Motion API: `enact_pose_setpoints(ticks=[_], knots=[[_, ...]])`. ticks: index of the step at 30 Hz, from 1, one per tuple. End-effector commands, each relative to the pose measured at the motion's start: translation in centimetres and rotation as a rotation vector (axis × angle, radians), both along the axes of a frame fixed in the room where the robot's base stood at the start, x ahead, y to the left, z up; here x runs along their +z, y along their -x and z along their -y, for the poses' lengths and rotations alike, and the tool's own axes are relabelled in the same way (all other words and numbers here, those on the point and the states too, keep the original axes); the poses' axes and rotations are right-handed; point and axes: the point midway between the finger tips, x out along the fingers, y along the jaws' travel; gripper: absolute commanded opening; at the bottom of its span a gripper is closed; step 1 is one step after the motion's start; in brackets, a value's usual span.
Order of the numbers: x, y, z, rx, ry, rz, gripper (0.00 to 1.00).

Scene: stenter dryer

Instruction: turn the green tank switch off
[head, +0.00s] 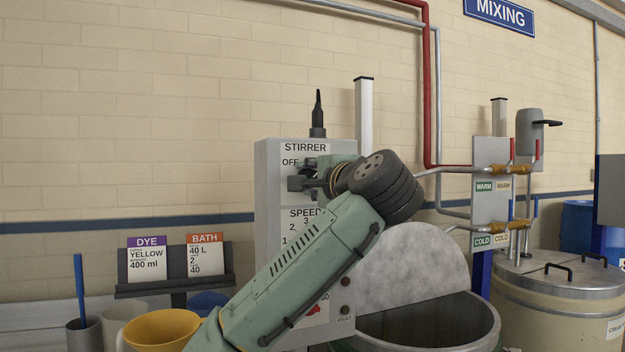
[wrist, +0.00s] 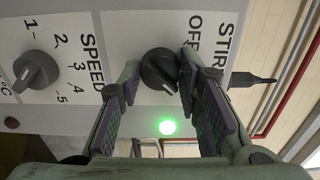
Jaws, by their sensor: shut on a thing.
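The stirrer switch is a round black knob (wrist: 157,70) on the grey control panel (head: 277,225), beside the word OFF under the STIRRER label. My gripper (wrist: 160,68) is shut on this knob, one finger on each side. A green lamp (wrist: 167,126) next to the knob is lit. In the head view my gripper (head: 312,182) is at the upper part of the panel, and my wrist and fingers hide the knob and most of its markings.
The grey SPEED dial (wrist: 36,71) sits beside the switch on the panel. An open metal tank (head: 480,325) stands at the lower right, with a lidded tank (head: 560,305) beyond. A yellow bucket (head: 160,328) stands at lower left. Red pipes (head: 426,90) run behind.

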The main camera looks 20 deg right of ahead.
Motion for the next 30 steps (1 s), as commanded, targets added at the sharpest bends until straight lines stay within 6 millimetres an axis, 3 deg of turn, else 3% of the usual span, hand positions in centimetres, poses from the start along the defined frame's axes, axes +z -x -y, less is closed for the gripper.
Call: enact_pose_setpoints(ticks=[5,14,30], knots=[[0.06,0.02,0.00,0.000,0.000,0.001,0.04],[-0.04,0.03,0.02,-0.001,0.044,0.004,0.04],[-0.24,0.00,0.13,-0.003,0.463,0.015,0.04]])
